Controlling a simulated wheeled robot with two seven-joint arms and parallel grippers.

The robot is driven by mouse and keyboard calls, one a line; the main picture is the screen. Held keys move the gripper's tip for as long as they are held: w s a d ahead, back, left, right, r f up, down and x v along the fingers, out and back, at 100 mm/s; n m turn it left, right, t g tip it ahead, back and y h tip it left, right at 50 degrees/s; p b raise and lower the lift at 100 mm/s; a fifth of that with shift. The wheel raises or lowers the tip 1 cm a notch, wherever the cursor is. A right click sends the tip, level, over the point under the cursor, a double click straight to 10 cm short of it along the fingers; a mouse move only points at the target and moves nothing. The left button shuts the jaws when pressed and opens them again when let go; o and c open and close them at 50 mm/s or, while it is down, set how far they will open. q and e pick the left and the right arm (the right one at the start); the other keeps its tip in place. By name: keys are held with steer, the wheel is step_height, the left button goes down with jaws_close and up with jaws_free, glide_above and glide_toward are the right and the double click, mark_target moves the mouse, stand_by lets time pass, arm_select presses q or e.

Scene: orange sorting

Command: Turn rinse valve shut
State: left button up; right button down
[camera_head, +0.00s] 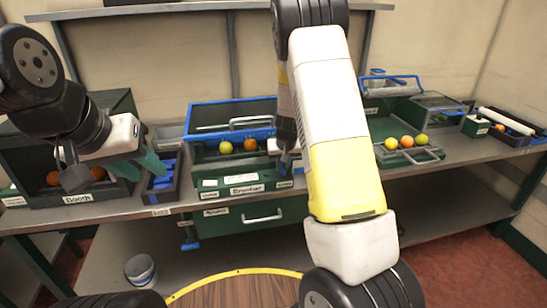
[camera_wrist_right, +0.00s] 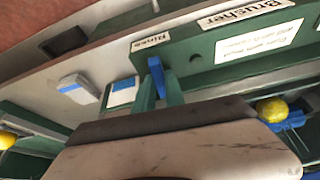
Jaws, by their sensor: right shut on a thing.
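The rinse valve is a small blue lever (camera_wrist_right: 156,72) on the green front panel of the brusher, beside a small label, in the right wrist view. My right gripper (camera_wrist_right: 159,92) has its two green fingers shut on this lever. In the head view my right gripper (camera_head: 285,165) reaches down to the right end of the brusher front, and the lever is hidden there by the gripper and arm. My left gripper (camera_head: 150,163) hangs near the booth at the left, its teal fingers seen side-on, so their gap is unclear.
The brusher (camera_head: 208,184) holds fruit under a raised blue-edged lid. A booth (camera_head: 75,199) with oranges stands left, with a blue-filled bin (camera_head: 160,196) beside it. A tray (camera_head: 425,155) with several fruits is right. A bucket (camera_head: 140,270) stands below the bench.

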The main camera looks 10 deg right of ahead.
steer(key=m+h, duration=0.1)
steer(key=m, duration=0.1)
steer(key=shift+a+m, duration=0.2)
steer(key=shift+m, duration=0.2)
steer(key=shift+w+m+g+h, duration=0.1)
steer(key=shift+m+g+h, duration=0.4)
steer(key=shift+m, duration=1.3)
steer(key=shift+h, duration=0.3)
steer(key=c, duration=1.4)
jaws_free()
